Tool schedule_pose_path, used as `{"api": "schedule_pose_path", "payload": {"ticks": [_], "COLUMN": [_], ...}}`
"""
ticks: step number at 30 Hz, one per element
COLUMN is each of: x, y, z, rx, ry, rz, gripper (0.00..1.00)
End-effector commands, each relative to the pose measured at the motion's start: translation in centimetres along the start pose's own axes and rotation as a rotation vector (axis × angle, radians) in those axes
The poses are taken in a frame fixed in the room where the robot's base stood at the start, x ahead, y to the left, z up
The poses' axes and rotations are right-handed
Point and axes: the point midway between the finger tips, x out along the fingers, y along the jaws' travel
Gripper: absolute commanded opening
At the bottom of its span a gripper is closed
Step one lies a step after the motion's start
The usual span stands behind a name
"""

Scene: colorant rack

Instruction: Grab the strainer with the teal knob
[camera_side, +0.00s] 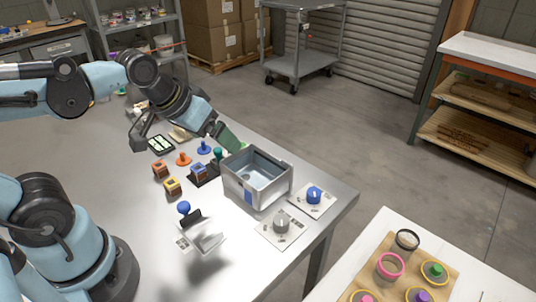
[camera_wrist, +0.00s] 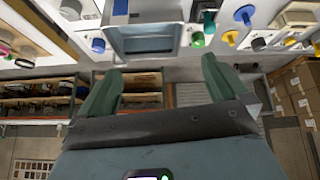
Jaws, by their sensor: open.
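A small piece with a teal knob (camera_side: 218,153) stands on the steel table just left of the grey metal bin (camera_side: 278,186). Its lower part is too small to tell if it is a strainer. The teal knob also shows at the top of the wrist view (camera_wrist: 208,20), right of the bin (camera_wrist: 145,46). My gripper (camera_side: 230,141) is above the table near the bin's back left corner, close to the teal knob but apart from it. In the wrist view my gripper (camera_wrist: 160,68) has its two green fingers wide apart with nothing between them.
Orange (camera_side: 184,158) and blue (camera_side: 204,147) knobbed pieces stand close to the teal one. A bright green piece (camera_wrist: 197,39) is beside it. Small boxes (camera_side: 172,185) lie nearer my arm. A side table holds a board with ringed pieces, one with a green knob (camera_side: 435,268).

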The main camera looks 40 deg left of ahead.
Motion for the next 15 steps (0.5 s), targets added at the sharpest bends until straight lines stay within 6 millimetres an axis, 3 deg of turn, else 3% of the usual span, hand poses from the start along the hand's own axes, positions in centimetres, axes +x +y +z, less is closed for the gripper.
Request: {"api": "schedule_pose_path", "payload": {"ticks": [2, 11, 15], "x": [0.42, 0.71, 0.7], "y": [0.31, 0.52, 0.51], "z": [0.95, 1.45, 1.45], "rx": [0.076, 0.139, 0.137], "ry": [0.03, 0.054, 0.053], "rz": [0.01, 0.016, 0.016], "gripper": [1.0, 0.56, 0.55]}}
